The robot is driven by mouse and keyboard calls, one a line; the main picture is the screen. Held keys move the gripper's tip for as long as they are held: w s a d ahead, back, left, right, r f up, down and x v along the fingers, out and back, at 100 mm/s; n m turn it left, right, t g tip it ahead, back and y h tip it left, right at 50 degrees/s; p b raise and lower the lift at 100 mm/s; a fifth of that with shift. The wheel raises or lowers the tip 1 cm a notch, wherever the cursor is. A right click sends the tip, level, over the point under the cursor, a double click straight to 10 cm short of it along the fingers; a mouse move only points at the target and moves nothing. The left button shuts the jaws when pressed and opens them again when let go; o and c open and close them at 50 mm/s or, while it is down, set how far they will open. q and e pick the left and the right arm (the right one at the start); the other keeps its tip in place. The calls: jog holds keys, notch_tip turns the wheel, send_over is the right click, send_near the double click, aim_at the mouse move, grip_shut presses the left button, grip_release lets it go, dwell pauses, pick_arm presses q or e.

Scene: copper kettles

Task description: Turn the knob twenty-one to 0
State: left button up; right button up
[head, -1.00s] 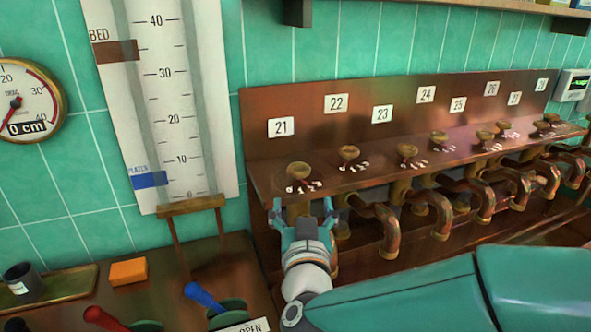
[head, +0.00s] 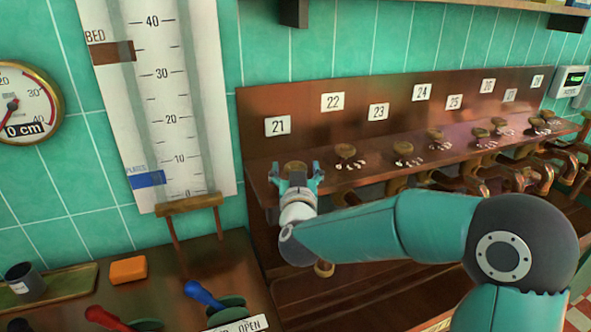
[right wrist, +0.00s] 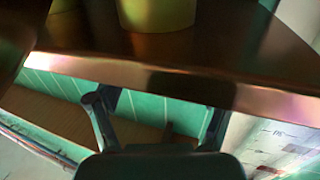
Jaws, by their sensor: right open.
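Knob twenty-one (head: 294,166) is a round brass knob on the copper ledge, below the white label 21 (head: 277,126). My right gripper (head: 296,174) is open, with its fingers in front of the knob and to either side of it in the head view. I cannot tell whether they touch it. The gripper hides the knob's scale and pointer, so its setting cannot be read. In the right wrist view the open fingers (right wrist: 157,112) show below the copper ledge edge (right wrist: 150,75), with a blurred brass body (right wrist: 157,12) at the top. My left gripper is not in view.
Knob twenty-two (head: 345,151) and several more brass knobs run along the ledge to the right, with copper pipes below. A measuring board (head: 165,100) hangs left of the ledge. A blue lever (head: 203,293) and an orange block (head: 128,269) are at lower left.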

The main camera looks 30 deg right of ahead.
jog(key=c, duration=1.2)
jog(key=shift+o, duration=0.2)
jog(key=shift+a+m+h, duration=0.15)
jog(key=shift+m+h, duration=0.15)
jog(key=shift+h, duration=0.1)
jog(key=shift+w+a+m+g+h+p, duration=0.1)
jog(key=shift+m+g+h+p, duration=0.4)
jog(key=shift+g+h+p, duration=0.15)
jog(key=m+g+h+p, duration=0.1)
jog(key=m+g+h, duration=0.1)
jog(key=m+g+h+p, duration=0.1)
jog(key=m+g+h, duration=0.1)
jog(key=g, duration=0.1)
jog(key=shift+w+a+r+p, duration=0.15)
jog(key=shift+w+p, duration=0.05)
jog(key=shift+p, duration=0.15)
jog(key=m+g+h+p, duration=0.1)
jog(key=m+g, duration=0.1)
jog(key=g, duration=0.1)
jog(key=m+g+h+p, duration=0.1)
jog(key=m+g+p, duration=0.1)
jog(key=g, duration=0.1)
jog(key=shift+w, duration=0.2)
jog(key=shift+w+m+g+p, duration=0.1)
jog(key=shift+m+g+p, duration=1.05)
jog(key=shift+g, duration=0.6)
